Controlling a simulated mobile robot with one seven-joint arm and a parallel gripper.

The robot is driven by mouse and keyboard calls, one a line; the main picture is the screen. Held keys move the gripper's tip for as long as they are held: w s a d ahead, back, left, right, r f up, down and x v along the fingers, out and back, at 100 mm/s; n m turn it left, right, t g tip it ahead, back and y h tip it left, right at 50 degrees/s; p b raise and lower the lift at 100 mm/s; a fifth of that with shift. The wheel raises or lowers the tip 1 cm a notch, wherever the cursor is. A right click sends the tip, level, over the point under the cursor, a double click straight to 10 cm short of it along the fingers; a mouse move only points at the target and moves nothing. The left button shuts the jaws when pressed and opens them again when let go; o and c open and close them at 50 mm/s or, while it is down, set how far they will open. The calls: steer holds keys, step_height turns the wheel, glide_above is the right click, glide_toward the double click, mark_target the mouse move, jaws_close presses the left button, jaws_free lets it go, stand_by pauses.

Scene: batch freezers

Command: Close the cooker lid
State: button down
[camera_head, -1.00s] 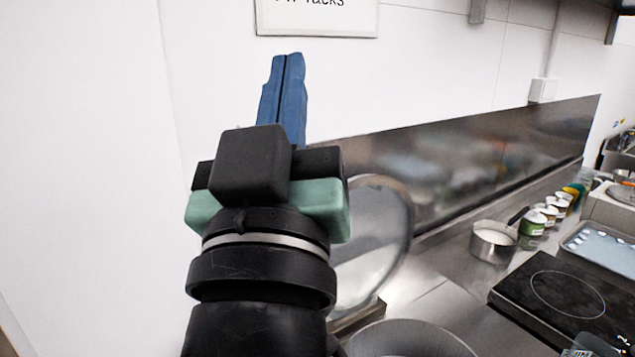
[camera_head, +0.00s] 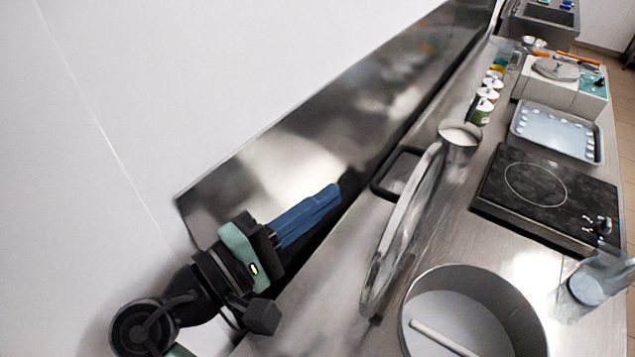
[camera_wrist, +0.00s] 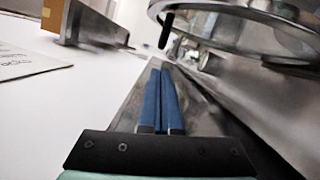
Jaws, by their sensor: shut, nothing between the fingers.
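The cooker lid (camera_head: 405,232) is a round glass disc with a metal rim. It stands tilted up on edge, open, beside the round metal pot (camera_head: 412,312). A black loop handle (camera_head: 376,186) shows on the lid's wall side. The pot is open at the top, with a pale stick inside. My gripper (camera_head: 333,194) has its blue fingers shut and empty. It is on the wall side of the lid, left of the handle, apart from it in the picture. In the wrist view the lid (camera_wrist: 262,12) arches over the upper right, beyond my gripper (camera_wrist: 162,66).
A steel splashback (camera_head: 330,125) runs along the wall close to my gripper. A small saucepan (camera_head: 460,139), several jars (camera_head: 483,108), a black hob (camera_head: 545,195), a tray (camera_head: 558,132) and a clear jug (camera_head: 590,283) stand on the counter. Bare counter lies between lid and hob.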

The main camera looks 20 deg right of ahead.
steer(key=p+x, duration=0.2)
steer(key=x, duration=0.5)
steer(key=shift+w+d, duration=0.15)
steer(key=shift+d, duration=0.05)
